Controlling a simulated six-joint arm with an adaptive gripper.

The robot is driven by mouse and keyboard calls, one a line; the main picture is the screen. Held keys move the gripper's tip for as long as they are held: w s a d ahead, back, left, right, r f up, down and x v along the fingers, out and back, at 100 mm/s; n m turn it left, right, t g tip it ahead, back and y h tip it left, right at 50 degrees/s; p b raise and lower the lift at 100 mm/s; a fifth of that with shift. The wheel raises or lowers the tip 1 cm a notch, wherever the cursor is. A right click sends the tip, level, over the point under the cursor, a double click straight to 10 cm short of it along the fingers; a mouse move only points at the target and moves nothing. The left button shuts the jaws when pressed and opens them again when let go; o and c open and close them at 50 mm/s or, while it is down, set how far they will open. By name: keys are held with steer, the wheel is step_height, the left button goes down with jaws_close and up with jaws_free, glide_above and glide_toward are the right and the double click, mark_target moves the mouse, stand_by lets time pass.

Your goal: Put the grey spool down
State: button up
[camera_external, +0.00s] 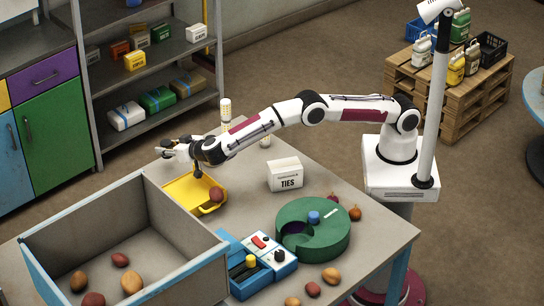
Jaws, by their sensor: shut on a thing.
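My gripper (168,150) is at the end of the arm, above the far left part of the table, behind the yellow scoop. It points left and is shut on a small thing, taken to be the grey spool. The spool is too small and too hidden by the fingers to make out clearly. My gripper is apart from the tabletop (345,240).
The yellow scoop (180,190) holds a reddish potato. A large grey bin (185,262) with several potatoes fills the front left. A TIES box (285,174), a green round container (335,245) and loose vegetables stand right. A white bottle (225,112) stands near the back edge.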

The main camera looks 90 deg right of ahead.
mark_target(169, 167)
steer(key=shift+f, duration=0.65)
steer(key=shift+f, duration=1.85)
steer(key=shift+f, duration=0.15)
steer(key=shift+f, duration=0.25)
